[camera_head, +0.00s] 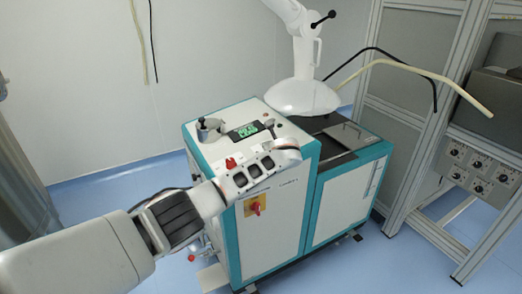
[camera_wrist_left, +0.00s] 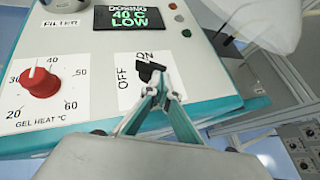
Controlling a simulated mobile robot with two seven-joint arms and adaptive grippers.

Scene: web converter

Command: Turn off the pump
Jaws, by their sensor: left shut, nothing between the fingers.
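A white and teal machine (camera_head: 270,215) stands on the floor in the head view. In the left wrist view, a black switch (camera_wrist_left: 149,70) sits on a white plate marked OFF on the left and ON above. I cannot tell for sure which mark it points to. My left gripper (camera_wrist_left: 162,85) is shut and empty, its teal fingertips right at the switch's near side. Whether they touch it is unclear. In the head view my left arm reaches across the machine's front and hides this switch. My right gripper is not in view.
A red GEL HEAT knob (camera_wrist_left: 39,82) is left of the switch. A display (camera_wrist_left: 131,17) reads DOSING 40 C LOW. Red and green buttons (camera_wrist_left: 183,25) sit to its right. A red-yellow rotary switch (camera_head: 255,207) is on the machine's front. A metal rack (camera_head: 400,120) stands at right.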

